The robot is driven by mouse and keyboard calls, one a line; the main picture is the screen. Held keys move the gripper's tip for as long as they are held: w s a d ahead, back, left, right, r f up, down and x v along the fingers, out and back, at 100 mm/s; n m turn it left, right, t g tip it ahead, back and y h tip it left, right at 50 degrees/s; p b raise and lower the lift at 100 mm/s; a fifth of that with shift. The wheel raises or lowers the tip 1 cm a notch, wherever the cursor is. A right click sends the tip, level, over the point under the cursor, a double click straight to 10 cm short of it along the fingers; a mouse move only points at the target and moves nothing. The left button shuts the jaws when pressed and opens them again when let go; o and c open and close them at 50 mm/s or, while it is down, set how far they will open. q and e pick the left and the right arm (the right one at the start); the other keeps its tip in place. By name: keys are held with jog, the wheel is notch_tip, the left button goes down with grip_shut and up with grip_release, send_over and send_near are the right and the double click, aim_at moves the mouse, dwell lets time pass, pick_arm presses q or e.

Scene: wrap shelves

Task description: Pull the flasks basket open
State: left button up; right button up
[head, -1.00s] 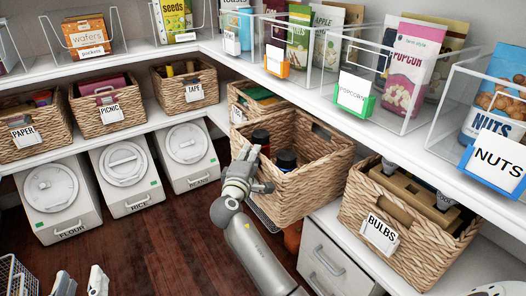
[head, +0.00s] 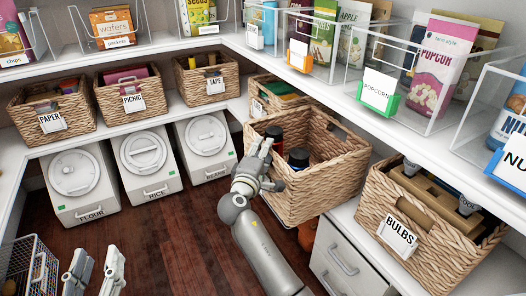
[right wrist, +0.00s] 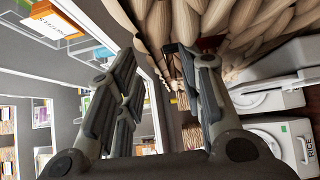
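The flasks basket (head: 320,195) is a woven basket in the middle of the head view. It juts out past the shelf edge, and its label does not show. Two dark-topped flasks (head: 298,159) stand inside near its front wall. My right gripper (head: 273,165) is at the front left wall of this basket, covering part of it. In the right wrist view its fingers (right wrist: 163,85) are spread wide, with wicker (right wrist: 255,25) close behind and beside them. Whether they touch it is unclear. My left gripper (head: 95,268) is open and empty at the lower left.
The BULBS basket (head: 415,230) stands to the right on the same shelf, above a white drawer (head: 345,265). Another basket (head: 257,103) is behind on the left. White bins (head: 145,165) line the floor at left. A wire basket (head: 28,270) is at lower left.

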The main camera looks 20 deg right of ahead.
jog(key=v, duration=0.7)
jog(key=shift+s+a, duration=0.15)
jog(key=shift+a, duration=0.05)
dwell(0.4)
